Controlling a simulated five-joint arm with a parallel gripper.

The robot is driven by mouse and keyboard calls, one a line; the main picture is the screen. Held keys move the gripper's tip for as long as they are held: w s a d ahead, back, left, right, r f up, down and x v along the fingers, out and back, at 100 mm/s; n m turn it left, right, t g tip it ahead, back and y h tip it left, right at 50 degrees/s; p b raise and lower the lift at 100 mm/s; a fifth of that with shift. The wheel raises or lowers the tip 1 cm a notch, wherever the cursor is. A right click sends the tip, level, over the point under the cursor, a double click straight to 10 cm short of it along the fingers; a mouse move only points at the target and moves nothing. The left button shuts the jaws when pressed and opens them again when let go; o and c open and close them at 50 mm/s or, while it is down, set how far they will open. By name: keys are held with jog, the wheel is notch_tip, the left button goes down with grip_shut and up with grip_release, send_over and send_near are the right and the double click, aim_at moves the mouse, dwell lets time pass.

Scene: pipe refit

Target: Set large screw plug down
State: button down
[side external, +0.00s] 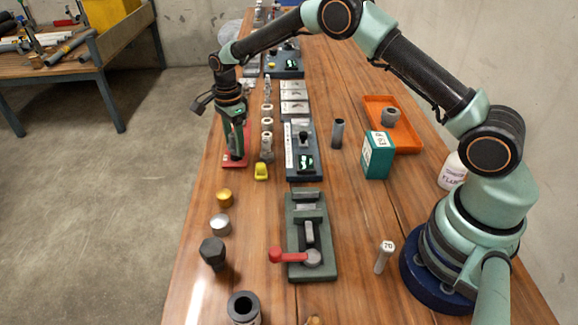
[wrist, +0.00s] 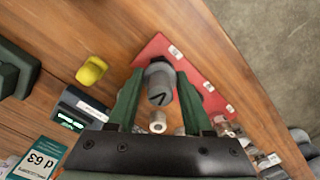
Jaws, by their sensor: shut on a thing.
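The large screw plug (wrist: 159,85) is a grey, stubby piece with a dark mark on its face. In the wrist view it sits between the two green fingers of my gripper (wrist: 159,88), which is shut on it. Behind it lies a red mat (wrist: 204,88) with small white labels. In the side view my gripper (side external: 236,158) points down over the red mat (side external: 243,134). The plug is not clear there, hidden by the fingers. I cannot tell whether the plug touches the mat.
A yellow piece (side external: 261,172) and a dark display unit (side external: 305,163) stand right of the mat. A row of grey fittings (side external: 267,122) runs close beside it. A green vise (side external: 323,262) with a red handle, a gold cap (side external: 225,198) and a dark hex-headed piece (side external: 213,253) stand nearer.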

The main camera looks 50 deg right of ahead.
jog(key=shift+f, duration=0.2)
jog(key=shift+c, duration=1.6)
grip_release()
jog(key=shift+f, duration=0.1)
